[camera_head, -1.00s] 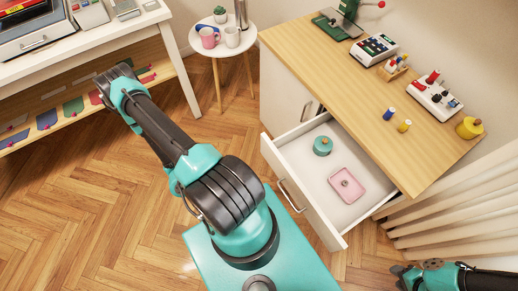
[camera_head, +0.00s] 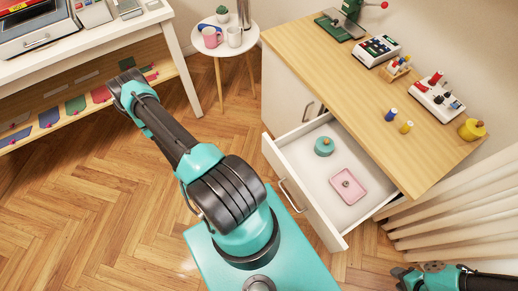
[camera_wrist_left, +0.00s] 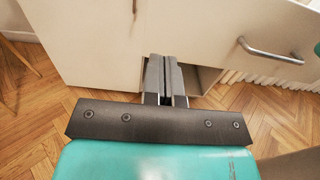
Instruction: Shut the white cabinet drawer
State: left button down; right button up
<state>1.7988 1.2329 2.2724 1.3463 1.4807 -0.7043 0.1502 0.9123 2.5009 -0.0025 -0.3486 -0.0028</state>
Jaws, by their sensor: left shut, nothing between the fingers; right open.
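The white cabinet drawer (camera_head: 303,193) stands pulled out from the white cabinet (camera_head: 286,96) under a wooden top. Its metal handle (camera_head: 291,195) is on its front. It holds a round teal tin (camera_head: 324,146) and a pink tray (camera_head: 347,186). My left gripper is out of sight in the head view. In the left wrist view, my left gripper (camera_wrist_left: 167,72) is shut and empty in front of white panels, left of a metal handle (camera_wrist_left: 270,51); contact cannot be told. My right gripper (camera_head: 403,277) is open at the lower right, apart from the drawer; its fingertips are hardly visible.
The wooden top (camera_head: 345,85) carries thread spools, a yellow pot (camera_head: 471,130) and small machines. A round side table (camera_head: 224,40) with mugs stands behind. A white table (camera_head: 95,50) is at the left. White curtain folds (camera_head: 455,215) hang at the right. Open floor lies left of the drawer.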

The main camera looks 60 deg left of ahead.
aim_at(265, 147)
pick_arm(q)
jog(key=shift+w+d, duration=0.1)
jog(key=shift+w, duration=5)
jog(key=shift+w, duration=0.1)
